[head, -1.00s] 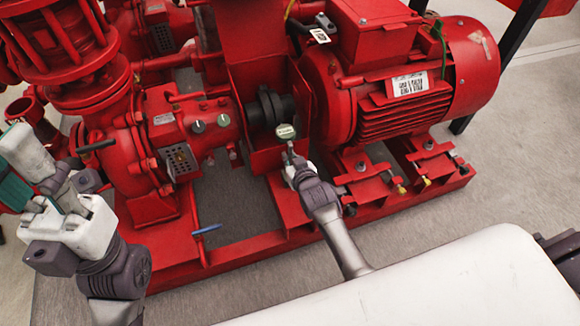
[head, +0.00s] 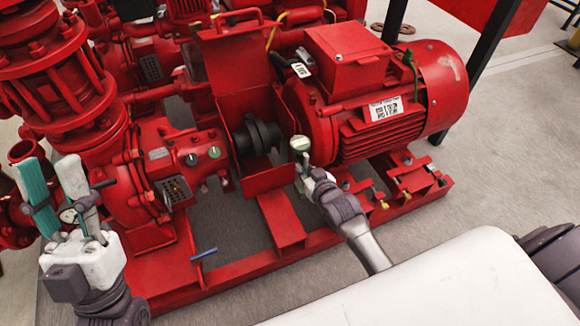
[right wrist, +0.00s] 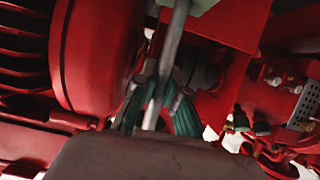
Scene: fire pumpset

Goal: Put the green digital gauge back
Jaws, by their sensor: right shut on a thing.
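The green digital gauge (head: 300,143) has a small round pale-green head. My right gripper (head: 302,167) is shut on its thin stem just below the head, beside the red motor's near end and right of the black shaft coupling (head: 257,138). In the right wrist view the teal fingers close around the grey stem (right wrist: 173,50), and part of the gauge head (right wrist: 198,7) shows at the top edge. My left gripper (head: 50,170) is open and empty at the left, in front of the pump, fingers pointing up.
The red motor (head: 440,85) stands right of the coupling, and the red pump (head: 120,185) stands left. Two small round knobs (head: 202,156) sit on the pump's bearing housing. A blue stick-like thing (head: 204,254) lies at the red base frame.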

